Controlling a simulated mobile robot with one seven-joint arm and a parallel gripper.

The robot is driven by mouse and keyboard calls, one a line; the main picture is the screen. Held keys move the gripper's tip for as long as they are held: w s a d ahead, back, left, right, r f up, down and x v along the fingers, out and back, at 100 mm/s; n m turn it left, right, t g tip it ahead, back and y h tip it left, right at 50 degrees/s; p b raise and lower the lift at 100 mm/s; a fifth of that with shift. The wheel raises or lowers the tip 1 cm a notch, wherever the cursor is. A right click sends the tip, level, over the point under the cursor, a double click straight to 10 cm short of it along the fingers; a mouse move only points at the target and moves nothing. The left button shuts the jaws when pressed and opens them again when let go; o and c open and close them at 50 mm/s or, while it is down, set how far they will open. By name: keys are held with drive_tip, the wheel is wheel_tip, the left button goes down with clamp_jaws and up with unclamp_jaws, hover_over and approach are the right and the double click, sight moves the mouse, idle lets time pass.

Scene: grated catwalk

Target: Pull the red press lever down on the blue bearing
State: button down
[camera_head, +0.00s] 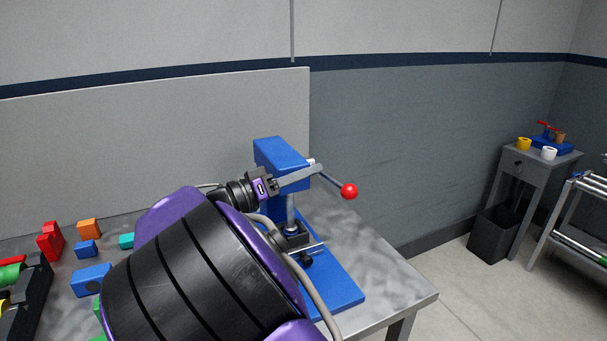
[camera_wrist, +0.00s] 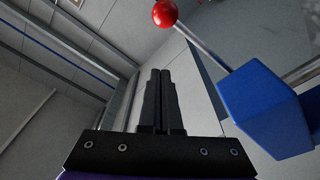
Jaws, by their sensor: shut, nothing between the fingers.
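The blue press (camera_head: 281,153) stands on the table with a blue base plate (camera_head: 343,287). Its lever is a thin metal rod ending in a red ball (camera_head: 349,191), sticking out to the right and slightly down. In the wrist view the ball (camera_wrist: 165,13) is at the top, its rod running down right to the blue press head (camera_wrist: 265,105). My gripper (camera_head: 318,169) is shut and empty, its fingertips near the rod in the head view. In the wrist view my fingers (camera_wrist: 161,72) point up, left of the rod and below the ball. I cannot make out a blue bearing under the ram.
My arm covers much of the table and the press's lower left. Coloured blocks, among them a red one (camera_head: 50,242) and a blue one (camera_head: 92,280), lie at the left. A grey side table (camera_head: 540,165) and dark bin (camera_head: 493,234) stand far right. Space right of the press is clear.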

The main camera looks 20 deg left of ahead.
sight(343, 186)
drive_tip(key=w+d+f, duration=0.2)
drive_tip(key=w+d, duration=0.1)
drive_tip(key=d, duration=0.2)
drive_tip(key=shift+w+f, duration=0.2)
drive_tip(key=shift+f, duration=0.1)
drive_tip(key=shift+s+d+f+b, duration=0.25)
drive_tip(key=shift+f+b, duration=0.4)
drive_tip(key=shift+b, duration=0.6)
drive_tip(key=shift+r, duration=0.1)
